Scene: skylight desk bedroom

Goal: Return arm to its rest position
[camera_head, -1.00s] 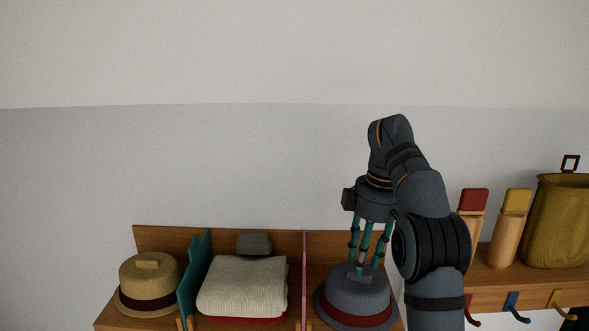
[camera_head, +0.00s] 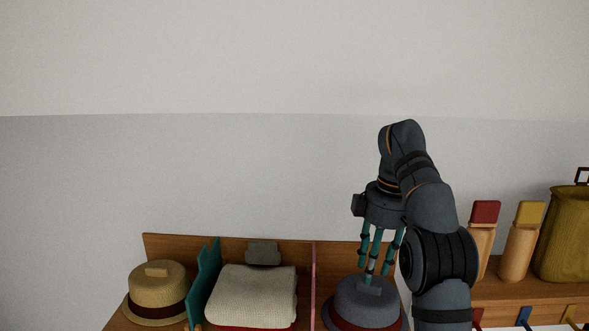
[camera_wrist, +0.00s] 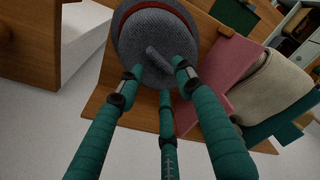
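My gripper (camera_head: 378,268) is dark with three teal fingers and points down over a grey hat (camera_head: 350,297) with a dark red band. In the wrist view, the fingertips (camera_wrist: 160,78) are spread apart and empty. The hat's raised grey tab (camera_wrist: 158,60) lies between and just beyond them. The hat (camera_wrist: 150,25) rests on the wooden shelf. The fingertips look just above the tab; contact cannot be made out. My arm stands to the right of the hat in the head view and hides part of the shelf.
Left of the hat are a pink divider (camera_head: 314,285), a folded cream knit (camera_head: 252,292), a teal divider (camera_head: 204,282) and a straw hat (camera_head: 157,290). Right are two wooden pegs with red (camera_head: 486,212) and yellow (camera_head: 530,212) tops and an olive bag (camera_head: 565,235). Space above the shelf is clear.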

